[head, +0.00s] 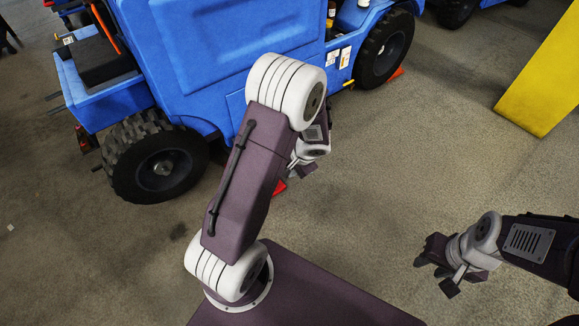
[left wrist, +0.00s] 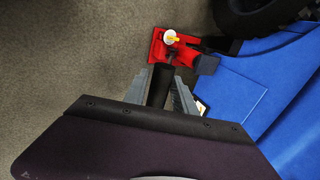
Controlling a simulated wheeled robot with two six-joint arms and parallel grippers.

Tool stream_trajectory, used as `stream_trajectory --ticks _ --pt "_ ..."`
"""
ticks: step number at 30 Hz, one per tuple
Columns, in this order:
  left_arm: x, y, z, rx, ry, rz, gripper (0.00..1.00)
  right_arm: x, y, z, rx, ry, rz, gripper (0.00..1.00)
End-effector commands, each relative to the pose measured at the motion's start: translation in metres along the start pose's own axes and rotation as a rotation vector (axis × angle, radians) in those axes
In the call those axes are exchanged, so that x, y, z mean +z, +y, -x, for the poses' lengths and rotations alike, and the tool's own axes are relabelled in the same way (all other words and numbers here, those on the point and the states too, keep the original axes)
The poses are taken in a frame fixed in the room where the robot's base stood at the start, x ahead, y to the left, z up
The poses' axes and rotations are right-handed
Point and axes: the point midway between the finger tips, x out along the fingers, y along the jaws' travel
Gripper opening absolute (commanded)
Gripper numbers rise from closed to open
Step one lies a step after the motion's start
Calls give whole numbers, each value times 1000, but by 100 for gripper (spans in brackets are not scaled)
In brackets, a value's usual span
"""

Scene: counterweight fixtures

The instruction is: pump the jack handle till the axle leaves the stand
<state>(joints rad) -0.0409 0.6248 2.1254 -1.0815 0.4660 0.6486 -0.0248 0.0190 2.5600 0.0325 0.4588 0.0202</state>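In the left wrist view a red jack (left wrist: 158,50) stands on the floor beside the blue vehicle, with a white and yellow round part on it. Its black handle (left wrist: 160,86) points toward my left wrist. My left gripper (left wrist: 163,80) has its two grey fingers on either side of the handle, close against it, and looks shut on it. In the head view my left arm hides most of the jack; a red bit (head: 279,188) shows. My right gripper (head: 434,271) is open and empty above bare floor. The axle and its stand cannot be made out.
The blue vehicle (head: 225,50) fills the back left, with a black front wheel (head: 158,160) and another wheel (head: 385,48). A red piece (head: 396,74) lies by that second wheel. A yellow block (head: 545,80) stands at the right. Floor between is clear.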

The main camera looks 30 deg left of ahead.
Motion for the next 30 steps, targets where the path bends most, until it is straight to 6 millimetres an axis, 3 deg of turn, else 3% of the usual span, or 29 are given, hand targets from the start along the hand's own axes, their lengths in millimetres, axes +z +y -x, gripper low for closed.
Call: stream_trajectory --ticks 1,3,12,30 --pt "0 0 0 0 0 0 15 0 0 0 0 0 0 36" --pt "0 0 0 0 0 0 0 0 0 0 0 0 0 36" --pt "0 2 -2 -2 0 -1 0 0 0 -4 0 0 0 36" --pt "-1 89 -36 -182 2 -6 0 14 2 -130 0 0 0 36"
